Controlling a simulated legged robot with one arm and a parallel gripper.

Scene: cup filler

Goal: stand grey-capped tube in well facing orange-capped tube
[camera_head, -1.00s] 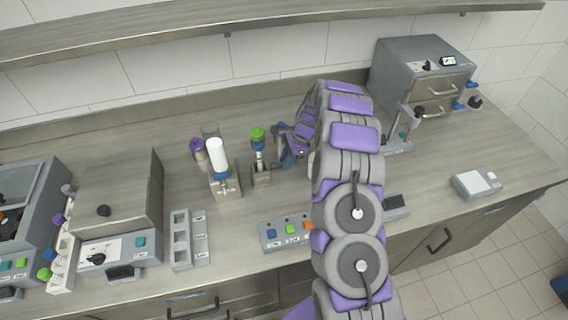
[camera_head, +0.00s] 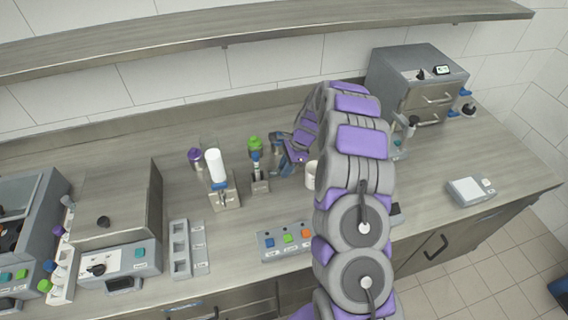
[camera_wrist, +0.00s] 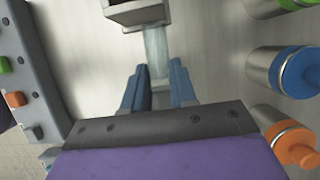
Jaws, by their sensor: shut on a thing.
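My gripper (camera_head: 284,166) is low over the middle of the bench. In the wrist view its blue fingers (camera_wrist: 158,88) are shut on a pale, see-through bar-like piece (camera_wrist: 157,50), which runs up to a small grey stand (camera_wrist: 135,12). I cannot tell whether the piece belongs to the stand. A metal cylinder with an orange cap (camera_wrist: 297,147) is at the wrist view's lower right; my arm hides it in the head view. The opened machine (camera_head: 20,225) at far left has a dark round inside, cut by the edge. I cannot make out a grey-capped tube.
A white cylinder on a stand (camera_head: 215,165) and an empty grey rack (camera_head: 180,250) are to the left. A white cup (camera_head: 310,175) is near my arm.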

